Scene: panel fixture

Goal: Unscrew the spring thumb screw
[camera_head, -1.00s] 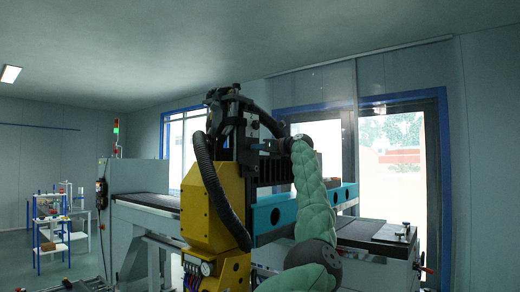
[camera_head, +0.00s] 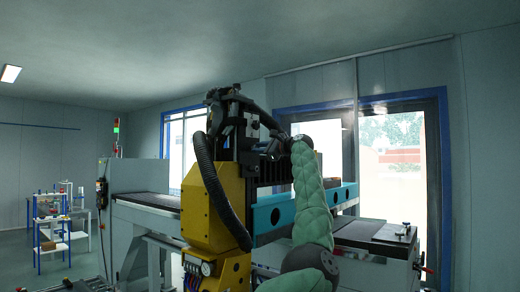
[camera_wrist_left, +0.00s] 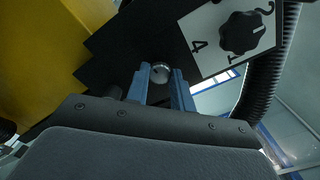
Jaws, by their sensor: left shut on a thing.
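The spring thumb screw (camera_wrist_left: 160,72) shows as a small round silver head in the left wrist view, against a dark plate. My left gripper (camera_wrist_left: 161,80) has its two blue fingers on either side of the screw head and is shut on it. In the head view my left gripper (camera_head: 268,151) is small and dark against the black upper part of the yellow machine, at the end of the green-covered arm. The screw cannot be made out there. My right gripper is not in view.
A black knob (camera_wrist_left: 242,32) on a white numbered plate sits close to the right of the screw. A ribbed black hose (camera_head: 212,190) runs down the yellow housing (camera_head: 200,215). A turquoise beam (camera_head: 283,212) lies behind my arm.

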